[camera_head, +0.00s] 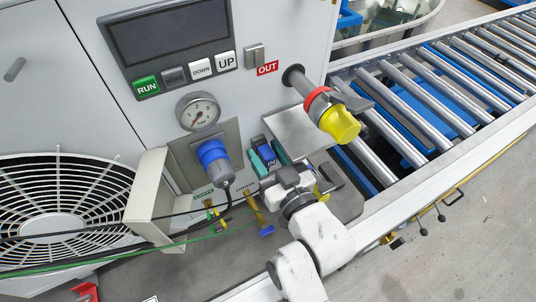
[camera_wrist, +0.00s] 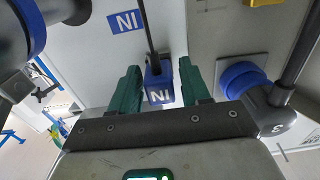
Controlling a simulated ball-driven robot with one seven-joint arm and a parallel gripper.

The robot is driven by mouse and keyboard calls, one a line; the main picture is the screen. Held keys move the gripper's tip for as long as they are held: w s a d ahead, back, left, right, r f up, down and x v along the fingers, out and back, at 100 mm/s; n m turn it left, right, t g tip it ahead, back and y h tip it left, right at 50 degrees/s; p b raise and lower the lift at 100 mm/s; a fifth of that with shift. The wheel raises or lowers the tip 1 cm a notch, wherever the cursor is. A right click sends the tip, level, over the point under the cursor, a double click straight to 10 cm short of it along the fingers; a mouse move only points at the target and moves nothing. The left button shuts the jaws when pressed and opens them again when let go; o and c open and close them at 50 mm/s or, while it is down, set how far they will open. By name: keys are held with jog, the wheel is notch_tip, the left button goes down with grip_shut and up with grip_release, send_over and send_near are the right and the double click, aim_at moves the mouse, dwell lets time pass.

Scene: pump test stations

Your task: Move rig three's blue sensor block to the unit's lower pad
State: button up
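The blue sensor block (camera_wrist: 159,96), marked IN, is between my gripper's two green fingers (camera_wrist: 160,88) in the wrist view. A dark cable or rod runs up in the picture from it. The fingers stand close on either side of the block; contact is unclear. In the head view my gripper (camera_head: 271,155) is at the unit's lower front, below the grey shelf, with a bit of blue (camera_head: 257,140) by the fingers. A blue IN label (camera_wrist: 126,21) is on the unit's wall. I cannot make out the lower pad.
A blue plug (camera_head: 212,156) with a cable is left of my gripper. A yellow-handled outlet pipe (camera_head: 338,122) juts out at upper right, near the red OUT label (camera_head: 267,69). A roller conveyor (camera_head: 420,100) runs along the right. A fan grille (camera_head: 60,205) is at left.

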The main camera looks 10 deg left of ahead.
jog(key=shift+o, duration=1.3)
jog(key=b+v, duration=0.1)
jog(key=v, duration=0.9)
jog(key=shift+s+d+b, duration=0.25)
jog(key=shift+s+b, duration=0.1)
